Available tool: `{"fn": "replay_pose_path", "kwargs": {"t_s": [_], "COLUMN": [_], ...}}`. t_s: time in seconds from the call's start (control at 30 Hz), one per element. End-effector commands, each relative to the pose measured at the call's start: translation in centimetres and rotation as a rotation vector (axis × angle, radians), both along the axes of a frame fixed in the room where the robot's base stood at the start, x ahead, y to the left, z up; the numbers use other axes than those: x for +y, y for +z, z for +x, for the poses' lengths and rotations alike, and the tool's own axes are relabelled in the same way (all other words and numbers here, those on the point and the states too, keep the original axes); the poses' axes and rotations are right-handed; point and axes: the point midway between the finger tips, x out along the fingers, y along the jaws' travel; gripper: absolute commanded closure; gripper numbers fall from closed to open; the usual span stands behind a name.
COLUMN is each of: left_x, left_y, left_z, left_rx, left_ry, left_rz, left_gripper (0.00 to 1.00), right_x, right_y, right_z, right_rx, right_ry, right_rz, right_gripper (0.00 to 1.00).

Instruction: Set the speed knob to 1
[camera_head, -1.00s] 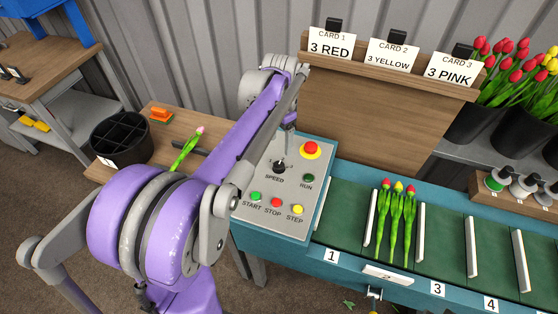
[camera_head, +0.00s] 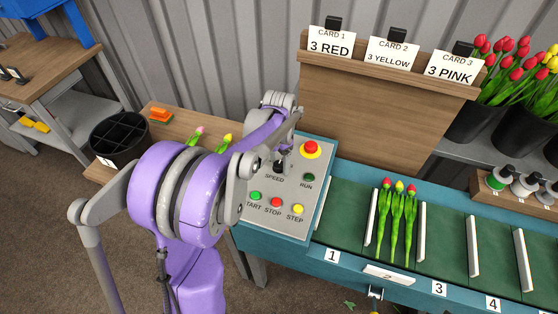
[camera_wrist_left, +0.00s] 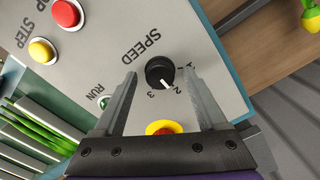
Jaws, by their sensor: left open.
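The black speed knob (camera_wrist_left: 160,72) sits on the grey control panel (camera_wrist_left: 110,25). In the left wrist view its white pointer aims about at the 2, with 3 and 1 marked on either side. My left gripper (camera_wrist_left: 158,74) is open, its fingertips on either side of the knob in that view. I cannot tell whether they touch it. In the head view the left gripper (camera_head: 283,158) hangs over the SPEED label area, and my arm partly hides the knob. My right gripper is not in view.
A red emergency button (camera_head: 311,149) stands close behind the knob. The green start (camera_head: 256,195), red stop (camera_head: 276,202) and yellow step (camera_head: 298,209) buttons sit in front. A conveyor (camera_head: 345,210) with one tulip bunch (camera_head: 397,210) lies to the right.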

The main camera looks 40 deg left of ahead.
Motion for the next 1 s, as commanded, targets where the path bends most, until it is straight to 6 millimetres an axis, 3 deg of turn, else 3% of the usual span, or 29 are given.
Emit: {"fn": "replay_pose_path", "kwargs": {"t_s": [0.13, 0.53, 1.0], "left_x": [0.0, 0.0, 0.01], "left_y": [0.03, 0.05, -0.02], "left_z": [0.01, 0.01, -0.02], "left_rx": [0.0, 0.0, 0.001], "left_ry": [0.0, 0.0, 0.082], "left_rz": [0.0, 0.0, 0.0], "left_gripper": [0.28, 1.0, 1.0], "right_x": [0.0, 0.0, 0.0], "right_y": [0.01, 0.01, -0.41], "right_z": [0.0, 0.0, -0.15], "right_rx": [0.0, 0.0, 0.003], "right_ry": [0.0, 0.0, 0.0], "right_rz": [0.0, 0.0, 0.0], "right_gripper": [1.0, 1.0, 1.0]}}
